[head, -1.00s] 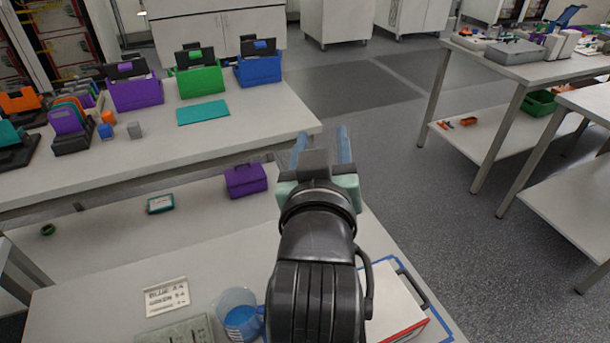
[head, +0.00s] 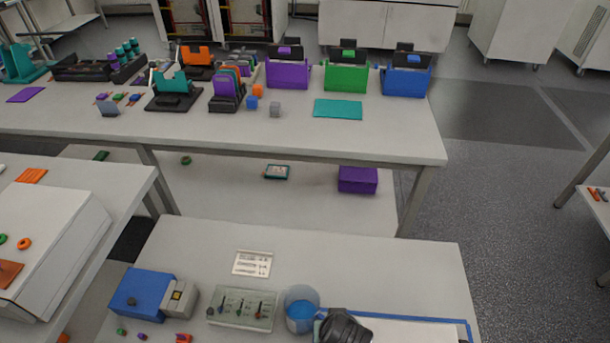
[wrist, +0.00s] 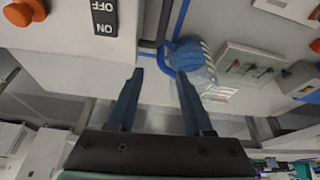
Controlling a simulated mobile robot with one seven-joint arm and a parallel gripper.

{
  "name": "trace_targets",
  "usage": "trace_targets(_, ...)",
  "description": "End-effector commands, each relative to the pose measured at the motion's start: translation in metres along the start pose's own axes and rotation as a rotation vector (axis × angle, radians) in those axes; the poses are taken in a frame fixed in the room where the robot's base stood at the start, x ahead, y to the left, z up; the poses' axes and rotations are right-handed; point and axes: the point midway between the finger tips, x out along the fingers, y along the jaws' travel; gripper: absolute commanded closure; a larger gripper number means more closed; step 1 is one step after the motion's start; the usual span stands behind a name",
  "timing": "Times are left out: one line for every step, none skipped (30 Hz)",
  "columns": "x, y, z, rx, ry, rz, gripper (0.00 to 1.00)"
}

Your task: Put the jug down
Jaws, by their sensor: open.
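The jug (head: 302,313) is a clear cup with blue liquid inside. It stands upright on the near table (head: 400,265), at the lower middle of the head view. In the wrist view the jug (wrist: 197,66) lies beyond the right fingertip, with its blue handle toward the fingers. My gripper (wrist: 160,76) is open, with nothing between its two blue fingers. The fingers look apart from the jug, though the gap is hard to judge. In the head view only a dark part of my arm shows beside the jug; the fingers are out of frame.
A label card (head: 252,263) lies behind. A box with an ON/OFF switch (wrist: 82,20) is beside the fingers. Blue tape (head: 440,320) marks the table's right; the table behind the card is clear.

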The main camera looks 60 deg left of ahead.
Motion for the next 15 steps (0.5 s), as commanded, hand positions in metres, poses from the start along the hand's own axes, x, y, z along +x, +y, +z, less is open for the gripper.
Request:
trace_targets(0.003, 0.000, 0.000, 0.000, 0.000, 0.000, 0.49)
trace_targets(0.004, 0.000, 0.000, 0.000, 0.001, 0.000, 0.49)
trace_targets(0.005, 0.000, 0.000, 0.000, 0.001, 0.000, 0.49)
trace_targets(0.006, 0.000, 0.000, 0.000, 0.000, 0.000, 0.49)
trace_targets(0.008, 0.000, 0.000, 0.000, 0.000, 0.000, 0.49)
trace_targets(0.011, -0.001, 0.001, 0.000, -0.001, -0.001, 0.49)
trace_targets(0.014, -0.001, 0.001, 0.000, -0.001, -0.001, 0.49)
trace_targets(0.018, -0.001, 0.002, 0.000, -0.002, -0.001, 0.49)
trace_targets(0.023, -0.001, 0.002, 0.000, -0.001, 0.000, 0.49)
trace_targets(0.027, -0.001, 0.002, 0.000, -0.002, -0.001, 0.49)
trace_targets(0.031, -0.001, 0.002, 0.000, -0.001, 0.000, 0.49)
trace_targets(0.035, -0.001, 0.003, 0.000, -0.001, 0.000, 0.49)
trace_targets(0.040, -0.001, 0.003, 0.000, 0.000, 0.000, 0.49)
trace_targets(0.044, -0.001, 0.003, 0.000, 0.000, 0.000, 0.49)
trace_targets(0.048, -0.001, 0.003, 0.000, 0.000, 0.001, 0.49)
